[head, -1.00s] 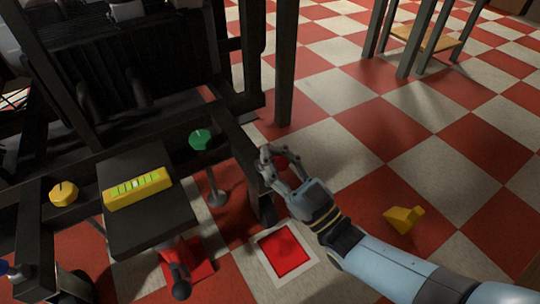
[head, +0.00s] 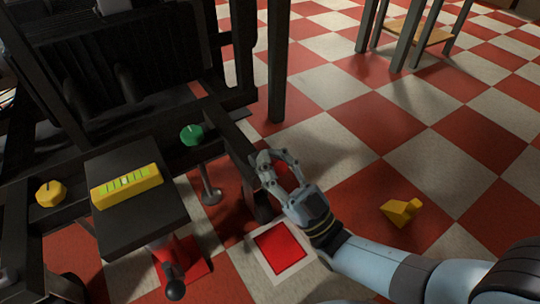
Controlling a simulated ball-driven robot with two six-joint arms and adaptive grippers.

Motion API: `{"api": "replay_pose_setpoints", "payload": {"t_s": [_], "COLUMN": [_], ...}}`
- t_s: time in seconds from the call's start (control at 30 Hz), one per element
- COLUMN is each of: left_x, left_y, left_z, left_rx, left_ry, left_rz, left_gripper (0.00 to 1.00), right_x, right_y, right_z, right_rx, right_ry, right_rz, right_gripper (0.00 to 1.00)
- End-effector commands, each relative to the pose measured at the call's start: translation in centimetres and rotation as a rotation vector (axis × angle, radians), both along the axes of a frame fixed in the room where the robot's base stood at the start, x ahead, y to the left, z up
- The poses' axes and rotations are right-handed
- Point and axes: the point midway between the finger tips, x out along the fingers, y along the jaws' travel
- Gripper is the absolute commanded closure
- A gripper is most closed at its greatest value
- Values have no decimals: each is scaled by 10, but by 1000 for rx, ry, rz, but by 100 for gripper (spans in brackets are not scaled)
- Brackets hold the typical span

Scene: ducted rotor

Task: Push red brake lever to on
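My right gripper (head: 277,160) reaches in from the lower right, beside the dark frame's right end. Its fingers are apart, with a small patch of red (head: 280,167) showing between them. I cannot tell whether this red is part of a lever or the floor behind, nor whether the fingers touch it. A red piece (head: 165,252) with a black knob (head: 174,290) stands below the dark panel on the left; I cannot tell if it is the brake lever. No on marking is readable. My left gripper is out of view.
A dark panel (head: 130,225) carries a yellow level-like bar (head: 127,185). A green knob (head: 191,134) and a yellow knob (head: 50,193) sit on the frame. A red square with white border (head: 280,248) and a yellow block (head: 401,211) lie on the open checkered floor.

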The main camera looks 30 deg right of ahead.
Motion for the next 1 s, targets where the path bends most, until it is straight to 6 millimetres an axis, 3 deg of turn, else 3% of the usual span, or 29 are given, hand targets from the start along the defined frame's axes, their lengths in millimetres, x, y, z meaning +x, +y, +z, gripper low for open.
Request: {"api": "replay_pose_setpoints", "payload": {"t_s": [0.03, 0.33, 0.4, 0.7, 1.0], "left_x": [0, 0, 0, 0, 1], "left_y": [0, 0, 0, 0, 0], "left_z": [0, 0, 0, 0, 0], "left_rx": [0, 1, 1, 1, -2], "left_ry": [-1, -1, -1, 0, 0], "left_rz": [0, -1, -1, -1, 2], "left_gripper": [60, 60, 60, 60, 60], "right_x": [1, 1, 1, 1, 0], "right_y": [-7, -7, -7, -5, -4], "right_z": [-1, -1, -1, -1, 1], "right_rx": [-1, -1, 0, 3, 4], "right_ry": [4, 4, 4, 2, 0], "right_rz": [-13, -13, -12, -10, -9], "right_gripper": [100, 100, 88, 51, 51]}}
